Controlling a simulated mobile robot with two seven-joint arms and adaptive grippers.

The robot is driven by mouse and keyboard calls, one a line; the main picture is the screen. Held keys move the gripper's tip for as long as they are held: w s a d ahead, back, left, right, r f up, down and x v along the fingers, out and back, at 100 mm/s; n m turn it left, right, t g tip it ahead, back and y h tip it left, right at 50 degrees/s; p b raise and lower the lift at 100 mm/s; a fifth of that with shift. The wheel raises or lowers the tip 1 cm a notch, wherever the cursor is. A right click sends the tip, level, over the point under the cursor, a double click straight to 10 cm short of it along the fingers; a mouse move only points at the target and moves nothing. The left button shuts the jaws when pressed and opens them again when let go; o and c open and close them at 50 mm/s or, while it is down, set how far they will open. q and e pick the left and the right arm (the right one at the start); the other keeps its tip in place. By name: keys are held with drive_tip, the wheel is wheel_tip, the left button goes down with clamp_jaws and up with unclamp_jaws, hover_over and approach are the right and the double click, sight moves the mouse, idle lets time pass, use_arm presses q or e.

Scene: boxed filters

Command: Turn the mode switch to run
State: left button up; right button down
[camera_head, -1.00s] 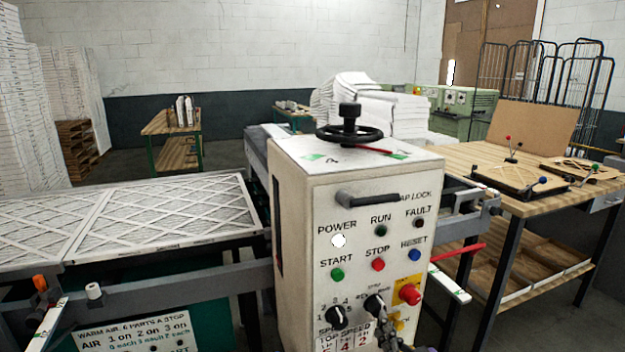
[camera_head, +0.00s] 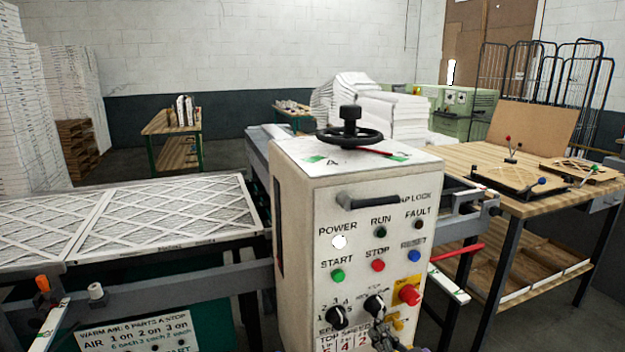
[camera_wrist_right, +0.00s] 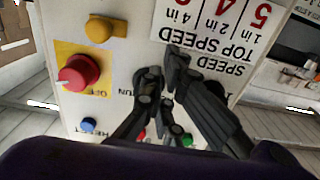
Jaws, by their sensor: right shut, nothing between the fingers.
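The mode switch (camera_head: 374,305) is a black knob with a pale mark, low on the white control cabinet (camera_head: 300,200), left of the red mushroom button (camera_head: 409,294). Its lettering is too small to read in the head view. My right gripper (camera_head: 379,327) is just below the switch, at the bottom edge. In the wrist view, which is upside down, my right gripper (camera_wrist_right: 163,72) is shut and empty, its dark fingertips close to the panel. The fingers hide part of the panel, and I cannot tell whether they touch the switch. My left gripper is not in view.
A black speed knob (camera_head: 337,317) sits left of the switch. A yellow knob (camera_wrist_right: 105,27) and the blue reset button (camera_wrist_right: 88,125) are near the fingers. A black bar handle (camera_head: 368,200) sticks out above. A wooden bench (camera_head: 465,160) stands to the right.

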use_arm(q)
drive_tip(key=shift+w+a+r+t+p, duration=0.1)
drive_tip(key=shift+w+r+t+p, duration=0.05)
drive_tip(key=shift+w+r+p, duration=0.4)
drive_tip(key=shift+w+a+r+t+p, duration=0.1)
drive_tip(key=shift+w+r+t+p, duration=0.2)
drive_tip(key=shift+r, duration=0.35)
use_arm(e)
drive_tip(key=v, duration=0.6)
drive_tip(key=shift+f, duration=0.25)
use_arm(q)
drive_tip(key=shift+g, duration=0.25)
